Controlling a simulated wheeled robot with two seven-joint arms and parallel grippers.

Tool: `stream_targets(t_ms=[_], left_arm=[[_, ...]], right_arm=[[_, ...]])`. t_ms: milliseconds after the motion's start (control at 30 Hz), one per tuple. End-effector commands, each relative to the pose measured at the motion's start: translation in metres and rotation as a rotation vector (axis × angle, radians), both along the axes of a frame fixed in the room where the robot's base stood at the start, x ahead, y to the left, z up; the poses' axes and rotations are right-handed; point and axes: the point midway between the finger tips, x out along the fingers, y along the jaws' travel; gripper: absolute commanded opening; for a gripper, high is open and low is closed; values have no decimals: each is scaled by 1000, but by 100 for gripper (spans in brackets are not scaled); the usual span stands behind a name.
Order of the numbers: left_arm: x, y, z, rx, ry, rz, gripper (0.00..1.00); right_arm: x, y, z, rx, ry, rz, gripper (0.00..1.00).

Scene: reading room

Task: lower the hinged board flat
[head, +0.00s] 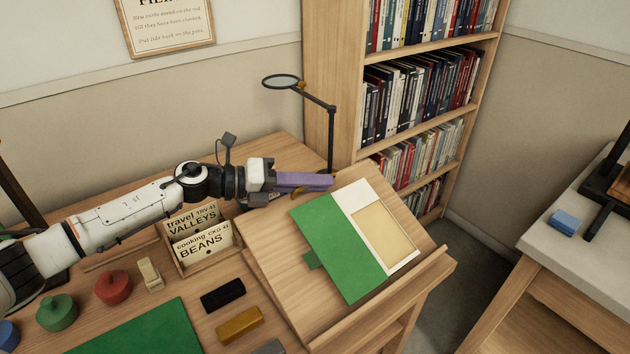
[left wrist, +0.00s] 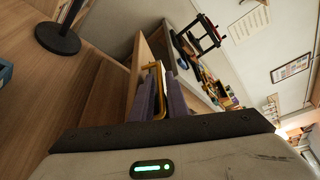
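The hinged board (head: 268,243) is a pale wooden slope on the table in the head view. It stands tilted, its raised edge at the back near my gripper and a ledge (head: 385,300) along its low front edge. My left gripper (head: 330,181), with purple fingers, is at the raised edge. In the left wrist view a yellow loop like a handle (left wrist: 161,78) shows between the fingers (left wrist: 163,92). The fingers are close together around it; I cannot tell whether they press on it. My right gripper is in neither view.
A green folder with a cream panel (head: 332,245) lies on the board. A card box (head: 202,238), black block (head: 222,295), yellow block (head: 240,324) and red pot (head: 113,287) stand left of it. A magnifier lamp (head: 331,135) and a bookcase (head: 335,60) are behind.

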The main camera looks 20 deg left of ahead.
Motion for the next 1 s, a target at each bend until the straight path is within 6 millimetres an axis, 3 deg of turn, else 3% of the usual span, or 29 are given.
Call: stream_targets(t_ms=[133, 233, 1000], left_arm=[[0, 0, 0, 0, 0, 0, 14], [0, 0, 0, 0, 0, 0, 0], [0, 0, 0, 0, 0, 0, 0]], right_arm=[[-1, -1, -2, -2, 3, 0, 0], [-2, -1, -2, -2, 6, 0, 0], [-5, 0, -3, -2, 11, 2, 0]])
